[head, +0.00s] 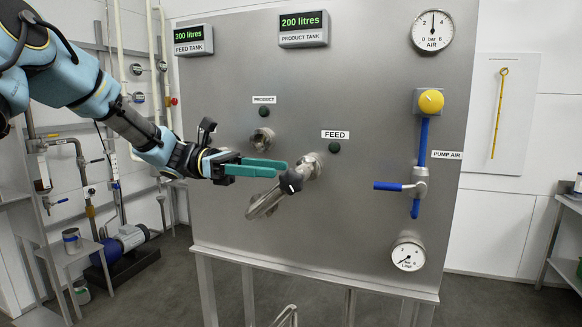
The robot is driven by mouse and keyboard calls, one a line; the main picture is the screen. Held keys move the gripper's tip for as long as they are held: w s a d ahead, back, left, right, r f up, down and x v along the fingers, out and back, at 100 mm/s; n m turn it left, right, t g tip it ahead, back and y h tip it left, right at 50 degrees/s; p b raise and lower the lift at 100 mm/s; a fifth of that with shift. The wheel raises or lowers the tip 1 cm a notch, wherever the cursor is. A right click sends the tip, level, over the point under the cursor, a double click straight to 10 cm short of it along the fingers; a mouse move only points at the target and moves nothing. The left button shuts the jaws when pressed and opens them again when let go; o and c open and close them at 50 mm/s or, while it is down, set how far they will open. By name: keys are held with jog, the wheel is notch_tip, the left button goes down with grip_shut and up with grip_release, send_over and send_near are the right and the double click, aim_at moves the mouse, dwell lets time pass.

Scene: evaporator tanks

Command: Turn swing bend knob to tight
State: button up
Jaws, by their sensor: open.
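The swing bend (268,202) is a shiny bent metal pipe. It is joined to the panel at the FEED port (312,166) and its free end hangs down to the left. Its dark knob (291,181) sits at the joint, in front of the pipe. My gripper (286,168) comes in from the left with its green fingers pointing right. The fingertips are just above and beside the knob; I cannot tell whether they touch it. Seen from the side, the fingers overlap, and no object shows between them.
The steel panel (375,100) stands close behind the gripper. The PRODUCT port (262,137) is open above left. To the right are a blue valve handle (388,186), a yellow knob (431,101) and two gauges. A pump (131,236) stands on the floor at left.

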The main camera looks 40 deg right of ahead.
aim_at(291, 169)
jog(key=shift+p+x, duration=0.35)
jog(key=shift+x, duration=2.1)
grip_shut()
